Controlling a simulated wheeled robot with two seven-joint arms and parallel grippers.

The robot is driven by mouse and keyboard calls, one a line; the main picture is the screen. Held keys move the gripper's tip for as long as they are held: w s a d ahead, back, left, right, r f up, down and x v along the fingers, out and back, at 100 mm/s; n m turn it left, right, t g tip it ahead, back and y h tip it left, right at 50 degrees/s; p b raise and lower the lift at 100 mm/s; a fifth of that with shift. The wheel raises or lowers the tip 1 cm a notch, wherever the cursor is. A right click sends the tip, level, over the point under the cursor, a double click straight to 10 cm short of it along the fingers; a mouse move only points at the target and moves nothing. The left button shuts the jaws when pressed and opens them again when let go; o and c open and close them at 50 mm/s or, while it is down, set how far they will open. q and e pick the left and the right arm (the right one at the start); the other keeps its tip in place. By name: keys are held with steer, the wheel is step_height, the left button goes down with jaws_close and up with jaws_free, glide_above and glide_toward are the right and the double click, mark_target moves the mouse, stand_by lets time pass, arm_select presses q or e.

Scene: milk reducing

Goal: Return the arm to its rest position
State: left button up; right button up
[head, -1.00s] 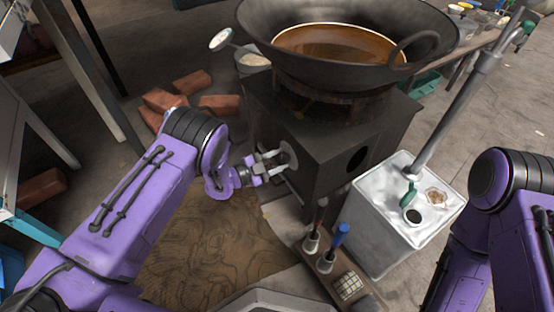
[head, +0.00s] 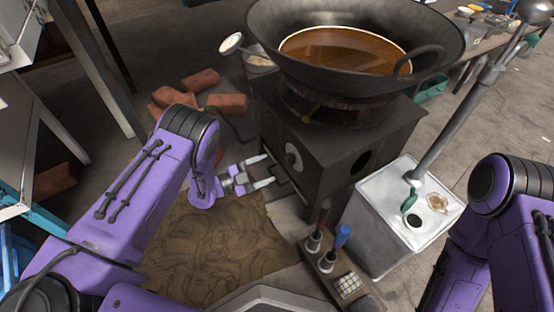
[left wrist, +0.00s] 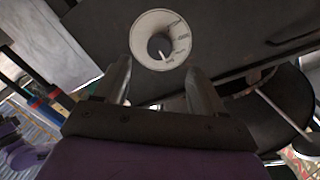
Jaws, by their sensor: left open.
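My left gripper (head: 266,172) is open and empty, to the left of the dark stove box (head: 335,155). The stove's round dial (head: 293,157) is clear of the fingers, a short gap away. In the left wrist view the white dial (left wrist: 160,40) with its dark knob shows beyond the two spread fingers (left wrist: 158,82). My left arm (head: 150,195) reaches in from the lower left. My right arm (head: 490,210) shows at the right edge, but its gripper is out of the picture.
A large wok (head: 425,45) of brown liquid sits on the stove. A white metal can (head: 375,235) and a small tool holder (head: 325,262) stand to the right. Bricks (head: 200,82) lie behind my left arm. A brown mat (head: 215,245) lies below the gripper, with nothing on it.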

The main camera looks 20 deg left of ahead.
arm_select(q)
steer(key=shift+v, duration=1.65)
steer(key=shift+f, duration=0.1)
